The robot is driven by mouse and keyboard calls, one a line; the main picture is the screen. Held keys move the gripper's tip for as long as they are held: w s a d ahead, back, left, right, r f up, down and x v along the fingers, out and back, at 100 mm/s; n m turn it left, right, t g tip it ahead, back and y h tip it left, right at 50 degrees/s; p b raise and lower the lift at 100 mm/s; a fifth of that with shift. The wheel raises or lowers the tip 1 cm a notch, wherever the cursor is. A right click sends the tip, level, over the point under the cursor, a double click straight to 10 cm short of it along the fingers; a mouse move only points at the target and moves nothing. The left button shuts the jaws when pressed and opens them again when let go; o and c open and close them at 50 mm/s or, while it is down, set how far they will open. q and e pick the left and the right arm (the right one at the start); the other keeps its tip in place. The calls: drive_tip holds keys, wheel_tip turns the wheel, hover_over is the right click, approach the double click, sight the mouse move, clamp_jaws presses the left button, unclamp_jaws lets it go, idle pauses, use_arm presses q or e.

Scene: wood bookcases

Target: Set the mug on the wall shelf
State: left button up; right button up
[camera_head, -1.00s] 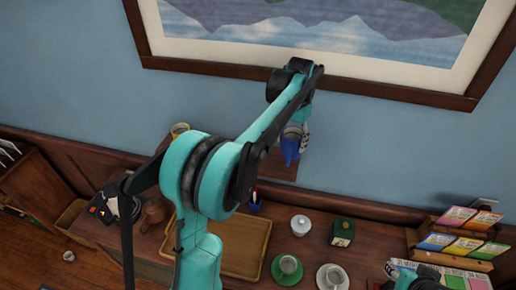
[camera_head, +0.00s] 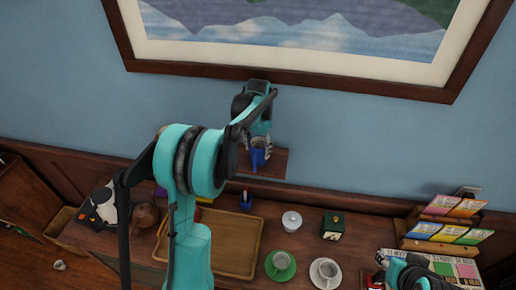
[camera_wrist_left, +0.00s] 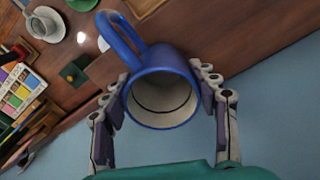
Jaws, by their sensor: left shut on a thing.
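A blue mug (camera_head: 258,159) is held by my left gripper (camera_head: 259,144), which also shows in the left wrist view (camera_wrist_left: 163,92) with a finger on each side of the mug. There the mug (camera_wrist_left: 160,57) shows its open mouth and pale inside, with its handle (camera_wrist_left: 117,38) pointing to the upper left. The brown wall shelf (camera_head: 277,166) is on the blue wall below the picture. In the head view the mug overlaps the shelf; I cannot tell if they touch. My right gripper (camera_head: 381,260) is at the bottom right, too small to read.
A sideboard below holds a wooden tray (camera_head: 255,240), a green saucer with a cup (camera_head: 281,265), a white saucer with a cup (camera_head: 326,272), a lidded white pot (camera_head: 291,221) and a green box (camera_head: 333,225). A framed picture (camera_head: 290,78) hangs above the shelf.

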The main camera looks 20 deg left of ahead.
use_arm(q)
drive_tip(key=shift+f, duration=0.2)
drive_tip(key=o, duration=1.4)
drive_tip(key=shift+r, duration=0.15)
